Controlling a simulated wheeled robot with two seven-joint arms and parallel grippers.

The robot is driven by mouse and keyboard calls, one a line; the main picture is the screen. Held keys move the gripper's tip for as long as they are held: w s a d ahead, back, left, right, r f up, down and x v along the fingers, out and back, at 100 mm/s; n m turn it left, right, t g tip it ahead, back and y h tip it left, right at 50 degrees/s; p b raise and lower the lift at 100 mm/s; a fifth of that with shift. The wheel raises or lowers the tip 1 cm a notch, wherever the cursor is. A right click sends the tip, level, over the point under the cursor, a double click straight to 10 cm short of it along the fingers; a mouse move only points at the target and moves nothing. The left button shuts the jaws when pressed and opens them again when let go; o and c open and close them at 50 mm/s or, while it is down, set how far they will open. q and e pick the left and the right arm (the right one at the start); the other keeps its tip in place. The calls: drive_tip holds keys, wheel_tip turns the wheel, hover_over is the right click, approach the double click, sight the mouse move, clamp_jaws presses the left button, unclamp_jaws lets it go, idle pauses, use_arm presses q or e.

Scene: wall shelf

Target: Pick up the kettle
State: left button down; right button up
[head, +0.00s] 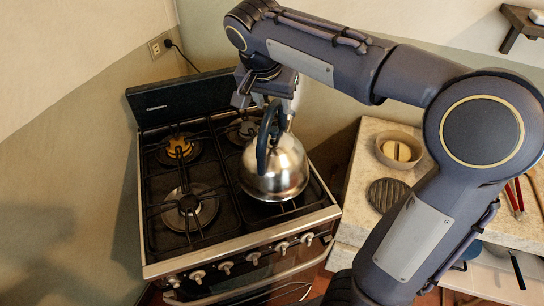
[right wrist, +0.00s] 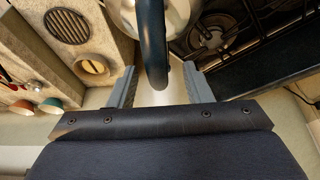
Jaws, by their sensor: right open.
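A shiny metal kettle (head: 275,170) with a dark blue arched handle stands upright on the front right burner of the stove (head: 240,236). My right gripper (head: 266,100) is above and behind the kettle, close to the handle top. In the right wrist view the kettle's handle (right wrist: 153,50) runs between the two open grey fingers (right wrist: 158,92), with space on both sides. The kettle's body (right wrist: 176,14) shows at the top edge of that view. My left gripper is not in view.
A counter (head: 352,215) right of the stove holds a bowl (head: 398,150), a dark round ribbed trivet (head: 388,194) and red-handled utensils (head: 515,198). The stove's back panel (head: 180,100) and the wall stand close behind. The left burners are empty.

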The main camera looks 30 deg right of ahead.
drive_tip(key=shift+x, duration=1.8)
drive_tip(key=shift+s, duration=0.15)
drive_tip(key=shift+c, duration=0.2)
clamp_jaws()
drive_tip(key=shift+r, duration=0.15)
